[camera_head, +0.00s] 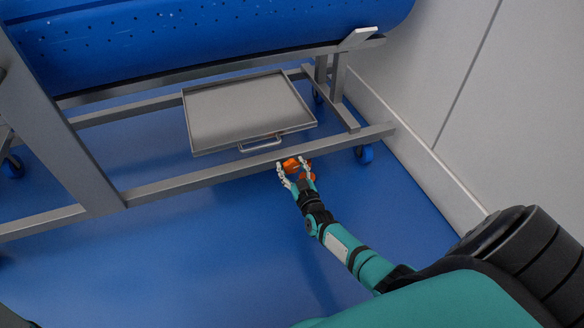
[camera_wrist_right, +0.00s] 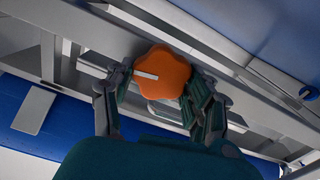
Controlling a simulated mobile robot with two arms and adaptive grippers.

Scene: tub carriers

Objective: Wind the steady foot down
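The steady foot's orange lobed knob (camera_wrist_right: 160,75) has a pale bar mark on its face. It sits by the lower grey rail of the tub carrier, and shows in the head view (camera_head: 290,164) with a second orange part (camera_head: 308,177) just below it. My right gripper (camera_head: 291,168) reaches the knob from the front. In the right wrist view its fingers (camera_wrist_right: 158,88) lie along both sides of the knob and appear to touch it. The lower end of the foot and its distance from the floor are hidden. My left gripper is not in view.
The carrier's lower rail (camera_head: 205,180) runs just behind the hand. A grey tray (camera_head: 245,108) with a handle (camera_head: 260,144) lies above it, under the blue tub (camera_head: 200,35). The blue floor (camera_head: 180,260) in front is clear.

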